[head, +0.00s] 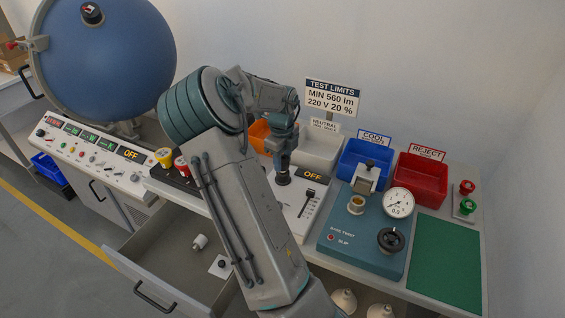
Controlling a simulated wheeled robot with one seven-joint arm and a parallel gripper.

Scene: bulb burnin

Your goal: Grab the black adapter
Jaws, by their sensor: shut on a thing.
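My gripper (283,168) points down over the white panel with the slider. Its jaws are shut on a dark round piece (283,179), which looks like the black adapter. The gripper covers its upper part, and I cannot tell whether it touches the panel. A small black piece (221,263) lies on a white card in the open drawer, too small to make out.
The open drawer (147,262) also holds a small white piece (199,242). Orange, white, blue (350,172) and red (421,183) bins stand at the back. A teal tester (345,243) stands right, beside a green mat (448,260). A blue sphere (110,60) is at left.

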